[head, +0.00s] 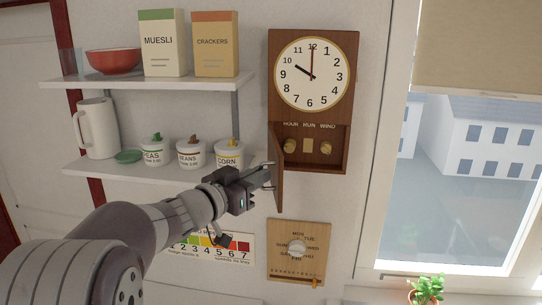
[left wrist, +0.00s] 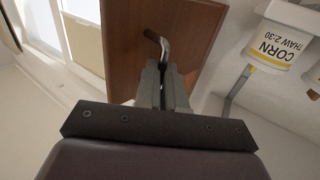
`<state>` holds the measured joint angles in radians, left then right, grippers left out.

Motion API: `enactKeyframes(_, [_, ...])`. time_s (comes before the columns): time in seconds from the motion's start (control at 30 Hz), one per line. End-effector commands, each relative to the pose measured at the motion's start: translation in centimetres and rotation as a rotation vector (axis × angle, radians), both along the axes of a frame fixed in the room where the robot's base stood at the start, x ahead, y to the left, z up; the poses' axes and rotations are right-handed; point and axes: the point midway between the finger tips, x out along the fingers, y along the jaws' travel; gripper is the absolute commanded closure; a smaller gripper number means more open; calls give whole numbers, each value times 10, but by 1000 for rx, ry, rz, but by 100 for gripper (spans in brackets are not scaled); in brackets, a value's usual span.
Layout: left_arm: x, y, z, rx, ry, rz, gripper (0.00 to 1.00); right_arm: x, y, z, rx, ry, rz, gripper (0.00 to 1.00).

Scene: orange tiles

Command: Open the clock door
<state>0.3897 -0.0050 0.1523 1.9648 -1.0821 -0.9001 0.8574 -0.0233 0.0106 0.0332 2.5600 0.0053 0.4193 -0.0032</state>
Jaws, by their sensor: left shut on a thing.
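The wooden wall clock (head: 361,80) hangs in the middle of the head view, its white dial on top. Its small lower door (head: 278,188) is swung out on the left side, seen nearly edge-on. The open compartment shows brass knobs under the words HOUR, RUN and WIND. My left gripper (head: 268,177) is at the door's left face, shut on the door handle. In the left wrist view the fingers (left wrist: 162,88) close around the metal handle (left wrist: 161,44), in front of the brown door panel (left wrist: 200,30). My right gripper is not in view.
Shelves at left hold a red bowl (head: 113,61), a muesli box (head: 160,43), a crackers box (head: 214,44), a white pitcher (head: 96,128) and labelled jars (head: 229,154) near my arm. A wooden calendar board (head: 285,265) hangs below the clock. A window is at right.

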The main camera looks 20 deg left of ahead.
Motion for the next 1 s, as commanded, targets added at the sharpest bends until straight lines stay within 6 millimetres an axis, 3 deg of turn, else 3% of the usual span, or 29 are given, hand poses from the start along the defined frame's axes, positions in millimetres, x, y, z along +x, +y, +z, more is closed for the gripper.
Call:
enactKeyframes(0.03, [-1,11,14,-2,-13,-27,100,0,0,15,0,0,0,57])
enactKeyframes(0.1, [-3,20,11,-1,-12,-88,100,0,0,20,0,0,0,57])
enactKeyframes(0.5, [-4,61,3,2,-12,-355,100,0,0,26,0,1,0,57])
enactKeyframes(1.0, [-2,74,1,1,-9,-451,100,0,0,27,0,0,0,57])
